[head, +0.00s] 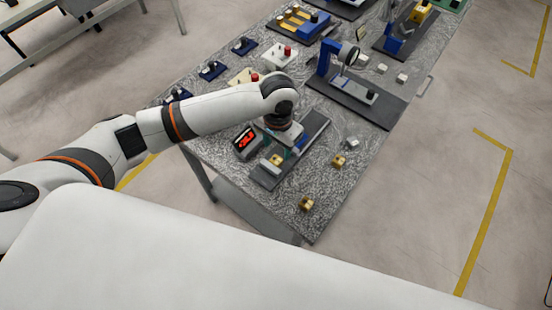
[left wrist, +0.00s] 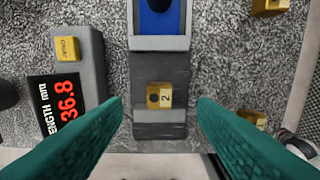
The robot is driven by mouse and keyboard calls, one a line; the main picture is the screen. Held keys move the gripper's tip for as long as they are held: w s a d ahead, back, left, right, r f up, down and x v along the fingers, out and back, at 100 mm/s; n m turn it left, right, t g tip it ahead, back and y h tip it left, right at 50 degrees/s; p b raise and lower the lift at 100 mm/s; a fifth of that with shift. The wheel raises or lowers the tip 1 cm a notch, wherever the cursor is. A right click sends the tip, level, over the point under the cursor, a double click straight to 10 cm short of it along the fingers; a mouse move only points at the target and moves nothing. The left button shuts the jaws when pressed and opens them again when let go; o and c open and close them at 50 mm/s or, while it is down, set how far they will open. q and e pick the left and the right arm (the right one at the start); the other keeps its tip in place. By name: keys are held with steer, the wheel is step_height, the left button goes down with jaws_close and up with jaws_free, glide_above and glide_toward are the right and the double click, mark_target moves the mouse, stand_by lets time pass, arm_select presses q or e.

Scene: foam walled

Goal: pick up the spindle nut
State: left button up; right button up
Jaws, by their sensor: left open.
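A brass-yellow block (left wrist: 153,96) with a dark round hole and a "2" sits at the near part of a dark grey fixture (left wrist: 160,68), against a light grey block. It looks like the spindle nut; two other yellow blocks are similar, so I cannot be sure. In the head view it shows small on the fixture (head: 276,159). My left gripper (head: 281,149) is above the fixture. In the left wrist view its teal fingers (left wrist: 160,101) are wide apart, with the block between them in the picture and no visible contact. My right gripper is not in view.
Two loose yellow blocks (head: 338,160) (head: 306,203) lie right of the fixture. A display reading 36.8 (head: 245,141) stands to its left. A blue-columned stand (head: 335,62) and other fixtures are farther back. The table's near edge is close to the fixture.

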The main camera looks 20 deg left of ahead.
mark_target(278, 158)
arm_select(q)
steer(key=shift+w+f+p, duration=0.2)
steer(key=shift+f+p, duration=0.6)
steer(key=shift+f, duration=2.2)
jaws_close()
steer(key=shift+r, duration=0.15)
